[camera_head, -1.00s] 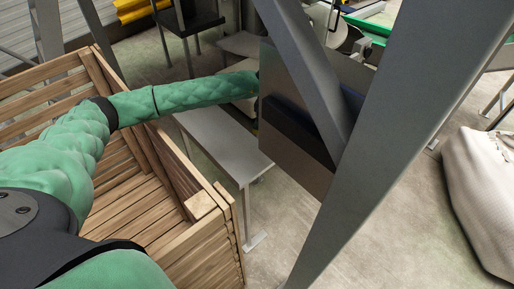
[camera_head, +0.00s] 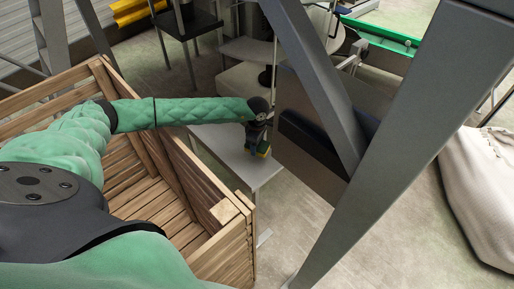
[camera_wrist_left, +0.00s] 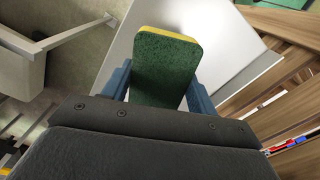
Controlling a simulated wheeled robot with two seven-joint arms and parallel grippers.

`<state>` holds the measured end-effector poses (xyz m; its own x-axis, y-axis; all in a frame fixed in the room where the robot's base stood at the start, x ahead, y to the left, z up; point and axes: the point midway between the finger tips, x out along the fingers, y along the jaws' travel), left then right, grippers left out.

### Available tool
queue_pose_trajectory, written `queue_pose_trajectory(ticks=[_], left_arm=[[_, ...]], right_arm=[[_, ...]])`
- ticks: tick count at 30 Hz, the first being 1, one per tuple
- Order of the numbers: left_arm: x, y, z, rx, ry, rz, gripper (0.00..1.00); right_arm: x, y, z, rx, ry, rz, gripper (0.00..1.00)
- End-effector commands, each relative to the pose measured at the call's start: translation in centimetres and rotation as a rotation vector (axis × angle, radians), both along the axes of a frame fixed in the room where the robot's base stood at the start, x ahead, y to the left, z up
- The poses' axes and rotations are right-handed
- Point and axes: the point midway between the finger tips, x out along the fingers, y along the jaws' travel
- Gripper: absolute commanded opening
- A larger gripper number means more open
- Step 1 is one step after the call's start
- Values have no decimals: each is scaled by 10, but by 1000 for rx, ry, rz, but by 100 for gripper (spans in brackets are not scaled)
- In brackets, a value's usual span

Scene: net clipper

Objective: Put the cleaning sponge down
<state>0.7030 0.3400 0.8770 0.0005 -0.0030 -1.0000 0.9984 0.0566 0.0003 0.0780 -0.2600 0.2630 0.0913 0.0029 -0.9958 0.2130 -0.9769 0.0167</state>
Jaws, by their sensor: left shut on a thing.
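The cleaning sponge (camera_wrist_left: 165,68) is green with a yellow layer along its edge. My left gripper (camera_wrist_left: 158,90) is shut on it, with a blue finger on each side in the left wrist view. In the head view the left gripper (camera_head: 258,141) is small, at the end of the green-sleeved arm, and the sponge (camera_head: 263,151) shows at its tip. The gripper and sponge are over a grey bench (camera_head: 222,148). I cannot tell the gap between sponge and bench top. My right gripper is not in view.
A slatted wooden crate (camera_head: 212,237) stands under my left arm. A thick grey metal post (camera_head: 385,150) and a dark panel (camera_head: 300,135) stand just right of the gripper. A white sack (camera_head: 478,195) is at the right. Open floor (camera_head: 300,205) lies below the panel.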

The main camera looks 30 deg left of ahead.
Motion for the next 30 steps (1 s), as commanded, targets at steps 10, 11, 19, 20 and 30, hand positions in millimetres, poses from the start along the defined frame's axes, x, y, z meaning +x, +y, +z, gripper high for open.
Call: queue_pose_trajectory(ticks=[10, 11, 19, 20, 30], left_arm=[[-1, 1, -30, 1, 3, 1, 40], [-1, 1, -33, 1, 3, 1, 40], [-1, 1, -41, 1, 1, 0, 40], [-1, 1, -41, 1, 1, 0, 40], [-1, 1, -43, 1, 1, 1, 80]], right_arm=[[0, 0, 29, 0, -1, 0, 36], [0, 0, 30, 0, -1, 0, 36], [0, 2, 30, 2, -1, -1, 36], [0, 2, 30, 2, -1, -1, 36], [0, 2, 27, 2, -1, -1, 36]])
